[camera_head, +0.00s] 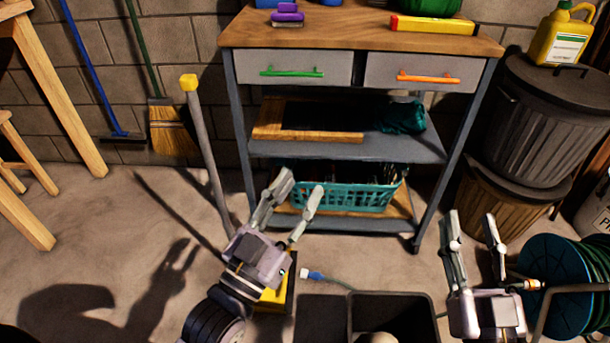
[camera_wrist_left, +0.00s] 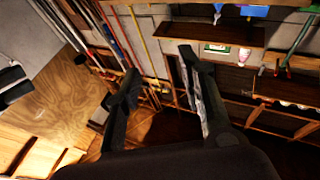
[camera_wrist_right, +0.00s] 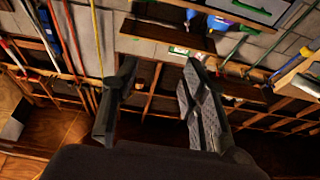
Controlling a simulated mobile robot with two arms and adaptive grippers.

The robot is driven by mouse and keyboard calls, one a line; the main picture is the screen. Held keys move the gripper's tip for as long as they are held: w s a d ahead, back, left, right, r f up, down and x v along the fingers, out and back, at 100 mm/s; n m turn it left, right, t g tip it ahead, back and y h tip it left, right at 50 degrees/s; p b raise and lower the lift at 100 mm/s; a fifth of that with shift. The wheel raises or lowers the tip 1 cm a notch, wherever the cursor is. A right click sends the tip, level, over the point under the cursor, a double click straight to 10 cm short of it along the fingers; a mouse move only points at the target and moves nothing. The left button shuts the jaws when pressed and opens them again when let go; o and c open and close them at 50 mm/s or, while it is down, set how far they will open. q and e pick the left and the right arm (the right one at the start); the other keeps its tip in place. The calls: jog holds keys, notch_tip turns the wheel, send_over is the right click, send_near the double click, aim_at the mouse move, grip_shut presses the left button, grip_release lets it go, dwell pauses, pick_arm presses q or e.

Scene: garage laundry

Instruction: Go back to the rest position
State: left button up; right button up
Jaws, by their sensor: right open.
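My left gripper (camera_head: 292,197) is in the head view, raised in front of the cart, with its fingers spread and nothing between them. In the left wrist view its two dark fingers (camera_wrist_left: 160,90) stand apart with only background between. My right gripper (camera_head: 474,222) is at the lower right of the head view, fingers up, apart and empty. In the right wrist view its fingers (camera_wrist_right: 157,95) are also apart, with nothing held.
A tool cart (camera_head: 345,152) with drawers and a teal basket (camera_head: 340,195) stands ahead. Trash cans (camera_head: 540,125) and a green hose reel (camera_head: 560,270) are at the right. A broom (camera_head: 172,130) leans on the wall. A dark bin (camera_head: 400,305) is below.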

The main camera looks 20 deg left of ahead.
pick_arm(q)
jog(key=shift+w, duration=0.1)
